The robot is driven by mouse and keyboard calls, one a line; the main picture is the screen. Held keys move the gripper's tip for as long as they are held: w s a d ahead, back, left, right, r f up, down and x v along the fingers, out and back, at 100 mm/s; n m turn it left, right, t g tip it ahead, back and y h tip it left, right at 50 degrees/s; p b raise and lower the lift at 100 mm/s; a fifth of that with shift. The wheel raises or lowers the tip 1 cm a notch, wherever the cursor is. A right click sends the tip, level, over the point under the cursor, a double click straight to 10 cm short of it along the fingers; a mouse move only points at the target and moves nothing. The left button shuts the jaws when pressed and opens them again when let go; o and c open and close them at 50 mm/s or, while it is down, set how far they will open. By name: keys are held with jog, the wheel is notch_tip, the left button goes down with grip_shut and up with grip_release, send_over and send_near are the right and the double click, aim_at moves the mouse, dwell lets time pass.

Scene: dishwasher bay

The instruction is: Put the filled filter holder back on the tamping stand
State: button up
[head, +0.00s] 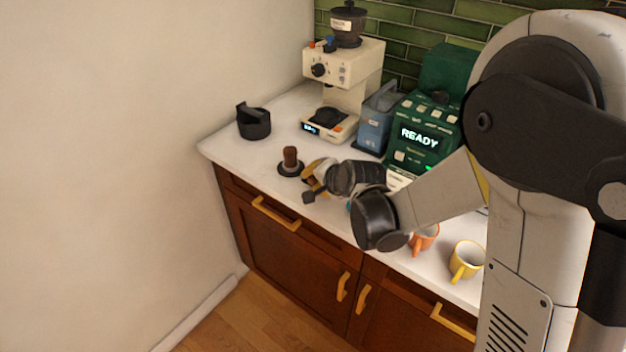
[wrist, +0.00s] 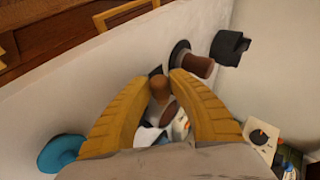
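My gripper (wrist: 163,82) has yellow fingers, closed in around a brown handle (wrist: 160,88), which appears to be the filter holder's. The handle touches both fingers near their tips. The basket and its filling cannot be made out. In the head view my gripper (head: 315,176) is low over the counter's front part. A small black block (head: 309,197) shows just in front of the fingers, and I cannot tell whether it is the stand or part of the holder. A brown-handled tamper (head: 290,158) stands upright on a dark round base behind the gripper, and also shows in the wrist view (wrist: 197,64).
A black knock box (head: 254,122) stands at the counter's left end. Behind are a cream grinder (head: 345,65), a blue-grey container (head: 376,122) and a green machine reading READY (head: 420,137). An orange cup (head: 425,240) and a yellow cup (head: 467,261) stand at the right front.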

jog(key=shift+o, duration=1.4)
jog(key=v, duration=1.2)
jog(key=shift+r, duration=0.1)
jog(key=s+d+r+n+g+h, duration=0.1)
jog(key=s+d+n+h, duration=0.1)
jog(key=s+d+n, duration=0.2)
jog(key=s+d+r+n+g+h, duration=0.1)
jog(key=s+d+n, duration=0.3)
jog(key=s+d, duration=0.6)
jog(key=s+r+h, duration=0.1)
jog(key=s, duration=0.4)
jog(key=shift+r+n+h, duration=0.2)
jog(key=shift+n+h, duration=0.1)
